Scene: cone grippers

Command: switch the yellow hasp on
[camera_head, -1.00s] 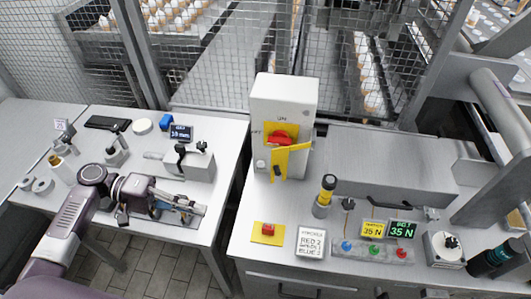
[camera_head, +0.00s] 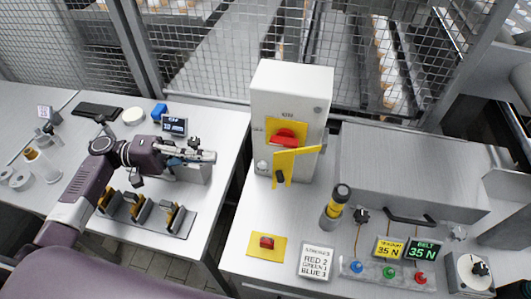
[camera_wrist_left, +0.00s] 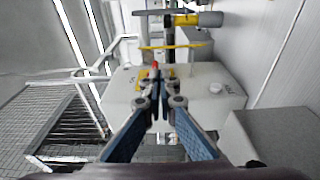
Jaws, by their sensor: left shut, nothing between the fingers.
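The white switch box (camera_head: 288,105) stands upright at the back of the right table. A red rotary handle (camera_head: 285,138) sits on its yellow plate, and the yellow hasp (camera_head: 297,154) sticks out from its front below the handle. The hasp also shows in the left wrist view (camera_wrist_left: 172,47) as a thin yellow strip, beyond the fingertips. My left gripper (camera_head: 213,157) is left of the box, over the left table, apart from the hasp. Its blue fingers are shut and empty in the left wrist view (camera_wrist_left: 156,85). My right gripper is out of view.
A rack (camera_head: 150,218) with several dark and orange pieces lies on the left table. A yellow-black cylinder (camera_head: 335,207), a red button on a yellow base (camera_head: 266,246) and a label block (camera_head: 316,262) stand before the box. A gap separates the tables.

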